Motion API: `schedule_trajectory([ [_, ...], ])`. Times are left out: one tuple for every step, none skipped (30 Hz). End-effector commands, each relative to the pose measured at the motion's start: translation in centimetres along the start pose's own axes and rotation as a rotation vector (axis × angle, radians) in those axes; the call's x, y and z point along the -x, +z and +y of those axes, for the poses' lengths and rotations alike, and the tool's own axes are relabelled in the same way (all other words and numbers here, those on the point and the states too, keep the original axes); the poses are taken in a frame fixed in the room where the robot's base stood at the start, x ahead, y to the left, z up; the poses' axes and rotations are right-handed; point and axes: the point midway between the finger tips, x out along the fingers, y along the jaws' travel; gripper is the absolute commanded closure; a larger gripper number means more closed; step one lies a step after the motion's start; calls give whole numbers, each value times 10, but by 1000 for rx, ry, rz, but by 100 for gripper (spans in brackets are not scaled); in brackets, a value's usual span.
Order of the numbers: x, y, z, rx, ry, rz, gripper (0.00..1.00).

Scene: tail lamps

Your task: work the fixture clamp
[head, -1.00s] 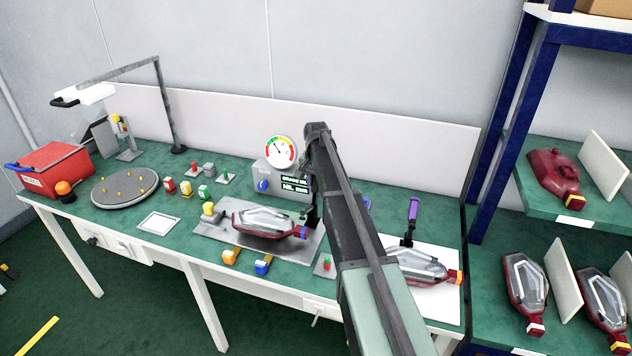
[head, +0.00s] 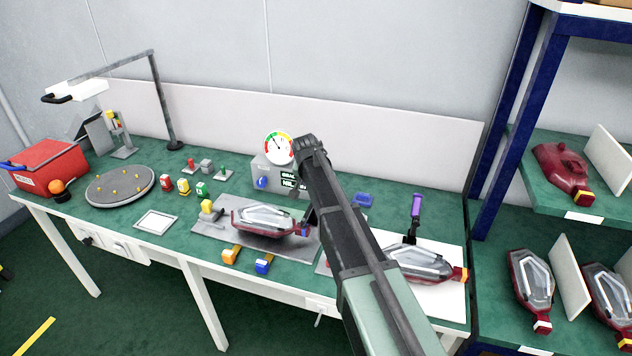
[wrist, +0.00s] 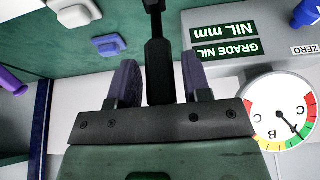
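The fixture plate (head: 213,230) on the bench holds a clear-and-red tail lamp (head: 262,219). My gripper (wrist: 156,60) is at the right end of this lamp; in the head view my arm mostly hides it. In the wrist view a black upright bar (wrist: 159,75), apparently the fixture clamp's lever, stands between the two dark purple fingers. Small gaps show on both sides of the bar, so the fingers look open around it. The clamp's lower parts are hidden. A purple-handled clamp (head: 416,206) stands by another lamp (head: 420,262) on a white board to the right.
A gauge box (head: 278,148) with a dial stands close behind my gripper; it also shows in the wrist view (wrist: 283,112). A blue block (head: 362,199) lies right of my arm. Yellow and blue-ended pieces (head: 264,264) lie in front. A round tray (head: 121,186) is at left.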

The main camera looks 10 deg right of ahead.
Motion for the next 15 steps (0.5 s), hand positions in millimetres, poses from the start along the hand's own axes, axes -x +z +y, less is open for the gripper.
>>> schedule_trajectory([
  [0,0,0,0,0,0,48],
  [0,0,0,0,0,0,47],
  [0,0,0,0,0,0,47],
  [0,0,0,0,0,0,47],
  [0,0,0,0,0,0,47],
  [0,0,0,0,0,0,47],
  [0,-1,0,0,0,0,47],
  [0,-1,0,0,0,0,47],
  [1,-1,0,0,0,0,47],
  [2,-1,0,0,0,0,47],
  [4,-1,0,0,0,0,47],
  [8,-2,0,0,0,0,47],
  [12,-2,0,0,-1,0,47],
  [18,-2,0,0,-1,0,47],
  [26,-3,0,0,-1,0,47],
])
